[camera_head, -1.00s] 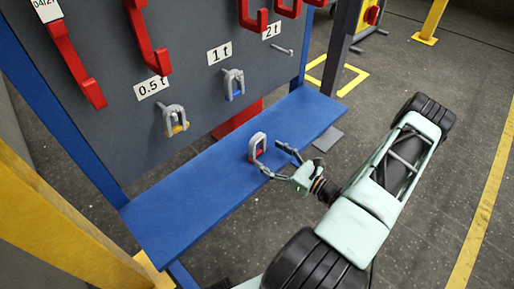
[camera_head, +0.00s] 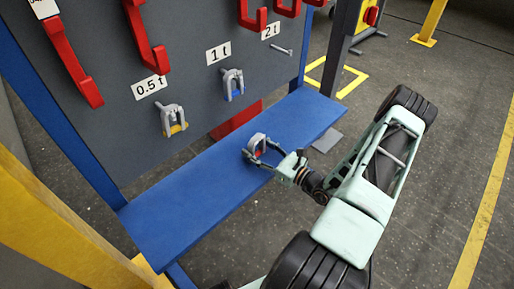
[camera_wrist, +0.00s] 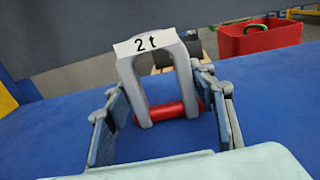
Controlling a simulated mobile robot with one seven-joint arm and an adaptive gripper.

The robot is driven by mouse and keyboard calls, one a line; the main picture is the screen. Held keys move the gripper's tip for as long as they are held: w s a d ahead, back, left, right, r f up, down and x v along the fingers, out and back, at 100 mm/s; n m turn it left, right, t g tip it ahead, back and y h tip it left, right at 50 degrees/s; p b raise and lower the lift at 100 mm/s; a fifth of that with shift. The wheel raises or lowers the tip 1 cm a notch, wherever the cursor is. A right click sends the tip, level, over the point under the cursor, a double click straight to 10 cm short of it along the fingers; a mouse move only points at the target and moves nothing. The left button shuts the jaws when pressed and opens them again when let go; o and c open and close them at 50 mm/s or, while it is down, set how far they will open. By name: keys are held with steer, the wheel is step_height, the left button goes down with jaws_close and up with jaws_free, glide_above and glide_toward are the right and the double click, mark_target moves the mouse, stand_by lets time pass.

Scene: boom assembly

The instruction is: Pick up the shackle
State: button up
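A grey shackle (camera_head: 258,142) with a red pin stands upright on the blue shelf (camera_head: 185,208). In the wrist view the shackle (camera_wrist: 185,62) carries a white "2 t" label, and its red pin lies low across its legs. My gripper (camera_head: 262,154) is open, with one finger on each side of the shackle. In the wrist view the fingers (camera_wrist: 165,110) flank the shackle's legs. The right finger looks close to the shackle; I cannot tell whether it touches. There is a visible space at the left finger.
A grey board behind the shelf bears red hooks (camera_head: 148,35) and two more shackles, one at "0.5 t" (camera_head: 172,118) and one at "1 t" (camera_head: 232,84). The "2 t" peg (camera_head: 282,50) is empty. A red bin (camera_wrist: 258,38) stands beyond the shelf.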

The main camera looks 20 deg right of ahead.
jaws_close()
steer(key=shift+r, duration=0.15)
steer(key=shift+r, duration=0.65)
steer(key=s+d+r+p, duration=0.4)
steer(key=s+d+r, duration=0.4)
steer(key=s+r, duration=0.3)
steer(key=shift+d+r, duration=0.25)
steer(key=shift+d, duration=0.05)
